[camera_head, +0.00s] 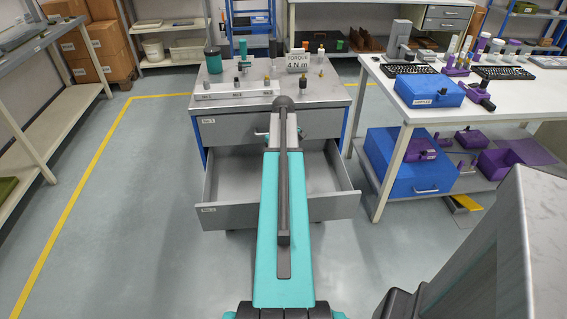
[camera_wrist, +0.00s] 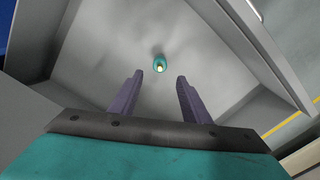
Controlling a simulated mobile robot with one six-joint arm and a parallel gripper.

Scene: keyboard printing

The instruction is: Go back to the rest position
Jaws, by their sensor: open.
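My gripper (camera_wrist: 158,84) shows in the wrist view with its two purple fingers spread apart and nothing between them. It points down into the open lower drawer (camera_head: 225,216) of the grey cabinet. A small teal object with a pale yellowish centre (camera_wrist: 159,65) is on the drawer floor, beyond the fingertips and apart from them. In the head view my teal arm stretches forward over the drawer and hides the middle of it. The gripper fingers cannot be made out there.
A white table (camera_head: 520,98) with a blue box (camera_head: 428,90) stands right. Shelving (camera_head: 40,125) stands left, with clear floor between.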

